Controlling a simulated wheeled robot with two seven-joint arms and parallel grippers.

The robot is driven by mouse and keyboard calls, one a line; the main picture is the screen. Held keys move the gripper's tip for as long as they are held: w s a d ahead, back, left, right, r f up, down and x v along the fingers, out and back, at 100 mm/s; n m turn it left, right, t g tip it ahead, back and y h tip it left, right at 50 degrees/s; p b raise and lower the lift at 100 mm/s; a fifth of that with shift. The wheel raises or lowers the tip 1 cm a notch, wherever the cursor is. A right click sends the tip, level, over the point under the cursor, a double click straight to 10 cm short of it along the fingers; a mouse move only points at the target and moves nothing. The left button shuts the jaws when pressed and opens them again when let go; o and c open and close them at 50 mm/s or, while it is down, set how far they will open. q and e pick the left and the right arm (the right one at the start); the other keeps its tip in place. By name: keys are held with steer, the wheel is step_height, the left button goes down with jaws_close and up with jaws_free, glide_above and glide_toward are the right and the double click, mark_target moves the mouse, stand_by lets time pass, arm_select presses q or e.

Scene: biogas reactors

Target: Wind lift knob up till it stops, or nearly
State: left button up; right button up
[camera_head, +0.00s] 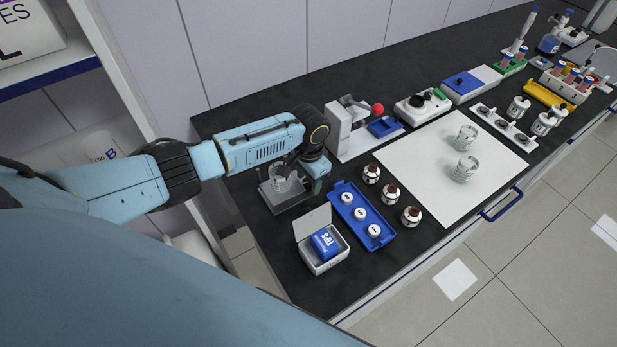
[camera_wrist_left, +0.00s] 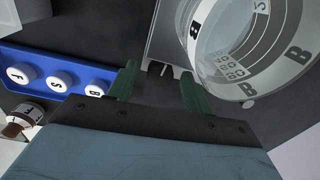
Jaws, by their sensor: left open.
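The grey lift stand (camera_head: 288,203) sits near the table's left end, with a clear glass beaker (camera_head: 280,180) on it. In the left wrist view the beaker (camera_wrist_left: 245,50) fills the upper right, over the grey stand (camera_wrist_left: 165,30). My left gripper (camera_head: 318,180) is beside the stand, on its right side. In the left wrist view it (camera_wrist_left: 158,88) is open, with green fingers apart. A small dark part (camera_wrist_left: 158,68) at the stand's edge lies between the fingers, not visibly gripped. It may be the lift knob; I cannot tell surely. My right gripper is not in view.
A blue tray (camera_head: 338,190) with three white-lidded pots stands close right of the gripper. A white box (camera_head: 320,262) with a blue packet is in front. Brown bottles (camera_head: 389,194) and a white mat (camera_head: 420,150) with two beakers lie farther right. A white device (camera_head: 340,130) stands behind.

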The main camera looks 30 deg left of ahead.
mark_target(309, 183)
arm_select(q)
steer(key=c, duration=1)
steer(key=shift+o, duration=0.2)
steer(key=shift+r+m+p, duration=0.1)
steer(key=shift+m+p, duration=0.45)
steer(key=shift+m, duration=0.35)
steer(key=shift+m+p, duration=0.3)
steer(key=shift+m, duration=1.2)
steer(key=o, duration=1)
steer(key=shift+c, duration=0.2)
step_height(309, 183, up, 13)
steer(key=shift+r+p, duration=0.15)
steer(key=shift+p, duration=0.25)
steer(key=shift+s+d, duration=0.1)
